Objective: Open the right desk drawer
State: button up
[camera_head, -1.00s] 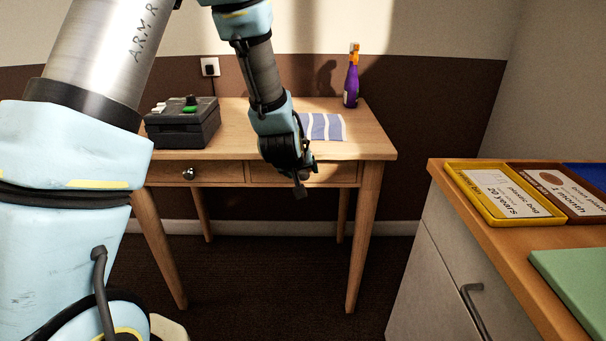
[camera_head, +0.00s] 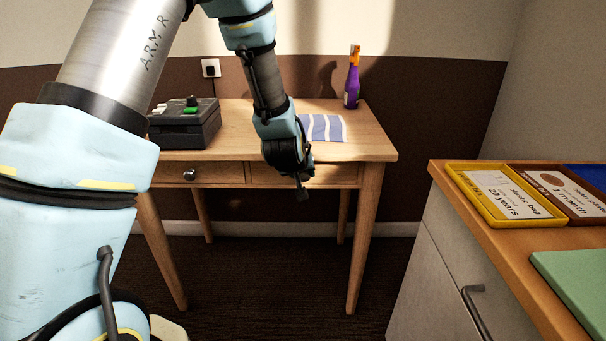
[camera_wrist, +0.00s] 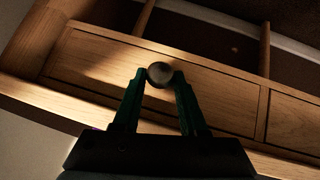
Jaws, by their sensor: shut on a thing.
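The wooden desk (camera_head: 378,150) has two drawers side by side in its front. The right drawer (camera_head: 338,174) looks flush with the desk frame, and its front also shows in the wrist view (camera_wrist: 90,60). My gripper (camera_head: 302,190) is in front of this drawer; my wrist hides its left part and its knob in the head view.
On the desk are a dark box with a green button (camera_head: 184,125), a striped cloth (camera_head: 322,128) and a purple bottle (camera_head: 352,82). A cabinet (camera_head: 435,270) with trays on top stands at the right. The floor before the desk is clear.

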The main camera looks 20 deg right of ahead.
grip_shut()
dwell(0.8)
